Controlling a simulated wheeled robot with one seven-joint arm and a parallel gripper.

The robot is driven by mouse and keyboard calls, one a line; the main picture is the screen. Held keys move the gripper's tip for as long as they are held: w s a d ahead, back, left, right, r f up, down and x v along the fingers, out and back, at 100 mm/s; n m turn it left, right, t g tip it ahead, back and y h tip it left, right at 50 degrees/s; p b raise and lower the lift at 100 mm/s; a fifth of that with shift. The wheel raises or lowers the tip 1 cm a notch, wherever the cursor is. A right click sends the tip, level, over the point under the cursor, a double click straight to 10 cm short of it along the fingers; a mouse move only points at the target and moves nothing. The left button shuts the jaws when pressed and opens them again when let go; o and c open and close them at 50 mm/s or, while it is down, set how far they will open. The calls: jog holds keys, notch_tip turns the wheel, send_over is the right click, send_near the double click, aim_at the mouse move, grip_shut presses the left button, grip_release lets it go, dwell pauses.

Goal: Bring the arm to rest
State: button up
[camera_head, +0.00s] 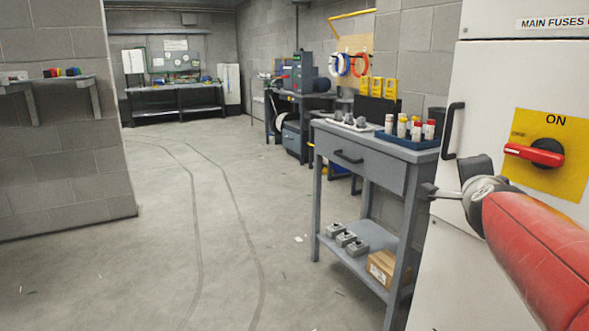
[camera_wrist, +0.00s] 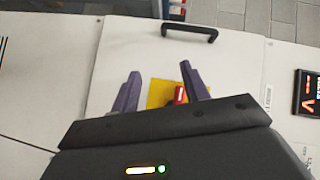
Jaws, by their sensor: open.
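My red arm (camera_head: 540,245) reaches in from the right edge of the head view. My gripper (camera_head: 432,191) is in front of the white fuse cabinet, to the left of and below its switch in that view. In the wrist view my gripper (camera_wrist: 160,70) is open, with its two purple-grey fingers apart. No object is seen held between them. The cabinet's red switch handle (camera_head: 534,154) lies about horizontal on a yellow plate (camera_head: 572,127) marked ON. The handle (camera_wrist: 180,96) shows beside the right finger in the wrist view, partly hidden; contact cannot be told.
The white cabinet (camera_head: 490,75) has a black handle (camera_head: 452,130). A grey bench (camera_head: 362,178) to its left bears a blue tray (camera_head: 424,154) of fuses. A block wall (camera_head: 65,140) stands at left. The floor (camera_head: 150,260) between is mostly clear.

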jog(key=s+a+f+n+g+y, duration=0.3)
jog(key=s+a+f+n, duration=0.4)
jog(key=a, duration=0.3)
jog(key=s+a+f+n+g+y, duration=0.3)
jog(key=s+a+f+n+y, duration=0.2)
jog(key=a, duration=0.6)
notch_tip(320, 180, down, 4)
jog(key=s+n, duration=0.2)
jog(key=n, duration=0.1)
jog(key=shift+a+f+n, duration=0.15)
jog(key=shift+a+n, duration=0.15)
jog(key=shift+n, duration=0.1)
jog(key=s+f+n+g, duration=0.1)
jog(key=s, duration=0.1)
jog(key=s+f+n+g, duration=0.1)
jog(key=s+f, duration=0.1)
jog(key=s, duration=0.1)
jog(key=s+a+f+n+g, duration=0.1)
jog(key=s+f, duration=0.1)
jog(key=shift+s+f+n+h, duration=0.15)
jog(key=shift+n+h, duration=0.25)
jog(key=shift+c, duration=0.2)
